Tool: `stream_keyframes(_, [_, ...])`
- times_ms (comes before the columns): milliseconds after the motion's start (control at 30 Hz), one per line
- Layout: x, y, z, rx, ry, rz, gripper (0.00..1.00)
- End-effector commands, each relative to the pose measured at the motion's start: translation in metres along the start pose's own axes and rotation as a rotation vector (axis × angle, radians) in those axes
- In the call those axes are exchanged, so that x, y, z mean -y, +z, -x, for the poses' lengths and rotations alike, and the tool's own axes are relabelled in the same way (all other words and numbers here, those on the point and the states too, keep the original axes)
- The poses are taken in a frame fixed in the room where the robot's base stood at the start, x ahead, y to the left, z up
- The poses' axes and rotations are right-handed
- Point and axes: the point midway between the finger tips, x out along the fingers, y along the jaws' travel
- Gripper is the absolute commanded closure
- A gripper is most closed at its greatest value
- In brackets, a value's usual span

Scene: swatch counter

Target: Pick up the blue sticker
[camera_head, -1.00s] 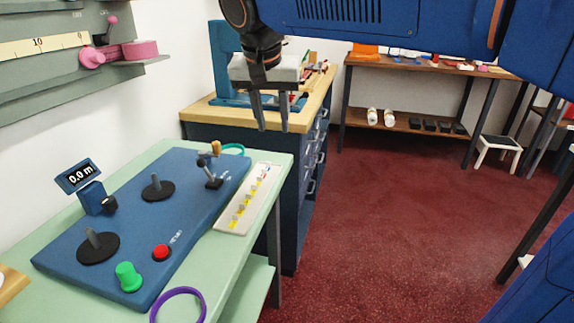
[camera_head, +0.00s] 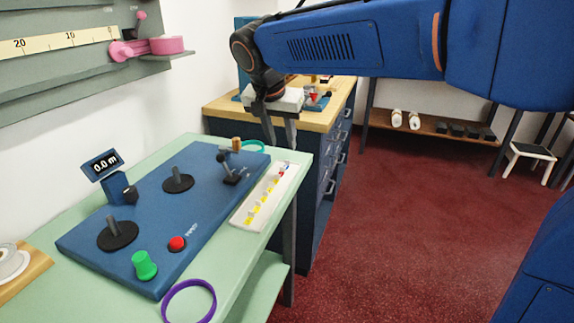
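A white card (camera_head: 246,221) lies on the right edge of the counter, with several yellow marks along it. At its far end are small red and blue patches (camera_head: 283,169). The blue there may be the blue sticker, but it is too small to tell for sure. My gripper (camera_head: 280,140) points down near the card's far end, appearing above it. Its two fingers are apart with nothing visible between them. No other sticker is clearly seen.
A blue control panel (camera_head: 150,245) with a green knob (camera_head: 144,266), a red button (camera_head: 177,244) and upright levers fills the pale green counter (camera_head: 235,275). A purple ring (camera_head: 212,300) lies in front. A wooden-topped cabinet (camera_head: 225,108) stands behind. Red floor at right is open.

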Motion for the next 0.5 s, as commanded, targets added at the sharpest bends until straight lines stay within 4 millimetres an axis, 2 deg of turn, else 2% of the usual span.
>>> stream_keyframes(100, [-0.001,0.000,-0.014,0.001,0.001,0.000,0.66])
stream_keyframes(333, [-0.001,0.000,-0.026,0.000,0.000,-0.001,0.66])
stream_keyframes(500, [-0.003,0.000,-0.049,0.000,0.002,0.000,0.66])
